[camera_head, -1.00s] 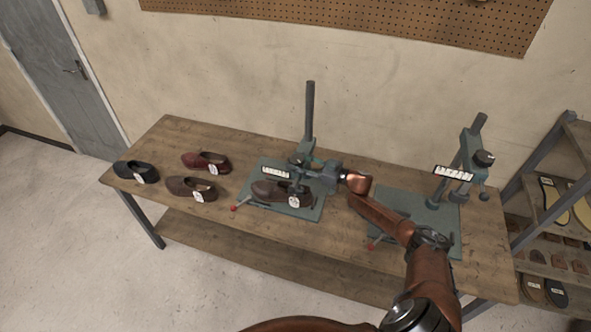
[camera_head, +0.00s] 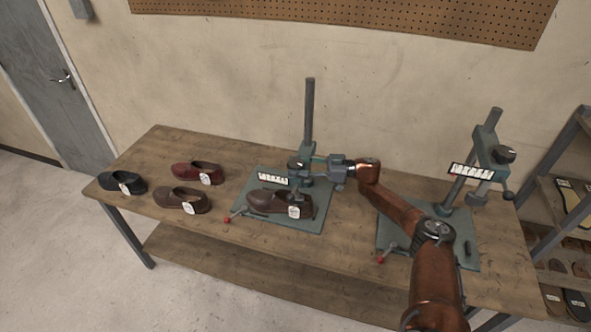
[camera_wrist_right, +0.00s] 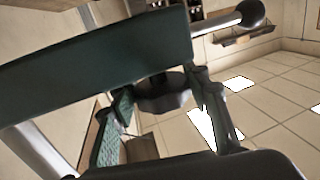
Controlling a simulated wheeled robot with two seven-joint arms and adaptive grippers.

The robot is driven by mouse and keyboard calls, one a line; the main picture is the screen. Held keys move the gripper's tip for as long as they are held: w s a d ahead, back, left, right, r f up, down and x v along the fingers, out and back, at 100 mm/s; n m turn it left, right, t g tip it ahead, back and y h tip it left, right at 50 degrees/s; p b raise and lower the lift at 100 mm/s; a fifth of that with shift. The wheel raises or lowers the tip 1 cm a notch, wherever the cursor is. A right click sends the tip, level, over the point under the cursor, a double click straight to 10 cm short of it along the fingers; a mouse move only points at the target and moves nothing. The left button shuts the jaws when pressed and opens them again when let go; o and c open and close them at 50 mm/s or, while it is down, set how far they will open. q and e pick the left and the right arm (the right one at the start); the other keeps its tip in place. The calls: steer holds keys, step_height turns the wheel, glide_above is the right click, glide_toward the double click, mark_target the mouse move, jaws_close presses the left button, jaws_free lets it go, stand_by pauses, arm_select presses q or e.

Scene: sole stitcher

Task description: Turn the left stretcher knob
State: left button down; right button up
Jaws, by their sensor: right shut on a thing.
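The left stretcher (camera_head: 309,120) stands on its green base plate (camera_head: 316,215) in the middle of the table, with a brown shoe (camera_head: 266,201) under its head. A white scale plate shows on its front. Its dark knob (camera_head: 296,163) is at the head; a dark round knob also shows between the fingers in the right wrist view (camera_wrist_right: 163,94). My right gripper (camera_head: 307,167) reaches in from the right and is shut on the knob. The fingers partly hide the knob in the head view. My left gripper is out of view.
A second stretcher (camera_head: 485,147) stands to the right, its base partly behind my right arm. A black shoe (camera_head: 121,183), a red shoe (camera_head: 197,173) and another brown shoe (camera_head: 182,201) sit on the table's left. A shelf (camera_head: 570,215) stands at far right.

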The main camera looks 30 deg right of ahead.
stand_by(0.3)
steer(key=o, duration=1.2)
steer(key=shift+c, duration=0.2)
steer(key=v, duration=1.2)
steer(key=shift+w+a, duration=0.1)
